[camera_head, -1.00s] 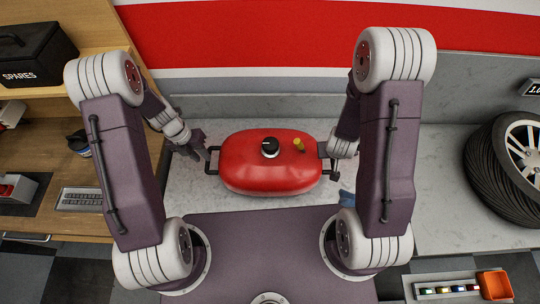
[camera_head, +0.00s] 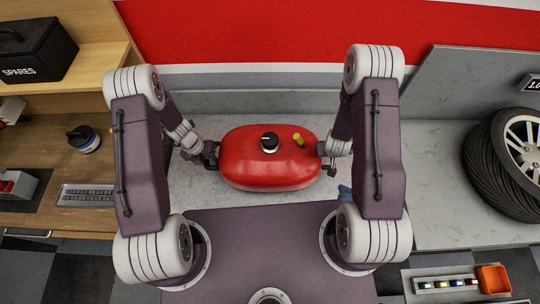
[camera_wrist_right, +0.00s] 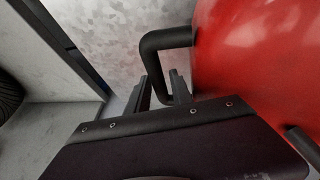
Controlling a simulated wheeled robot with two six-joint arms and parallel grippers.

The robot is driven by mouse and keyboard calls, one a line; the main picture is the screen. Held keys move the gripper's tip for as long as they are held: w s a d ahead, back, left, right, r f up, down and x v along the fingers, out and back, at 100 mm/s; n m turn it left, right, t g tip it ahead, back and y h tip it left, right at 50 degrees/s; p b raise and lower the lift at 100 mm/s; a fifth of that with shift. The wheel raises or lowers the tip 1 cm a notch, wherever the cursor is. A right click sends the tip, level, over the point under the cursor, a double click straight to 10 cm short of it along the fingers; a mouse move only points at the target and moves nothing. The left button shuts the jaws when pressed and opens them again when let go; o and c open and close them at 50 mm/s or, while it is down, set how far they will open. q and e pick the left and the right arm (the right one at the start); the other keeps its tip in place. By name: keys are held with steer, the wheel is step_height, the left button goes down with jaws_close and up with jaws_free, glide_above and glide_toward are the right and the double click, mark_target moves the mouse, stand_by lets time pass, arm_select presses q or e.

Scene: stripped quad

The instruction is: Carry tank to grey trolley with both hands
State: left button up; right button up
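The red tank (camera_head: 255,172) lies on the pale grey worktop, with a black cap and a yellow valve on top and a dark handle at each end. My left gripper (camera_head: 211,160) is at the left handle, which it mostly hides; its finger gap does not show clearly. My right gripper (camera_head: 329,163) is at the right handle. In the right wrist view the right handle (camera_wrist_right: 155,62) passes between the open fingers of my right gripper (camera_wrist_right: 160,93), with a gap beside the bar. I cannot make out a grey trolley.
A tyre (camera_head: 508,165) stands on the worktop at the right. A wooden bench (camera_head: 82,180) at the left holds a dark-lidded jar (camera_head: 84,139). A tray of small parts (camera_head: 445,285) is at lower right.

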arm_select(q)
jaws_close()
arm_select(e)
jaws_close()
arm_select(q)
steer(key=shift+r, duration=0.1)
arm_select(e)
steer(key=shift+w+r, duration=0.1)
stand_by(0.9)
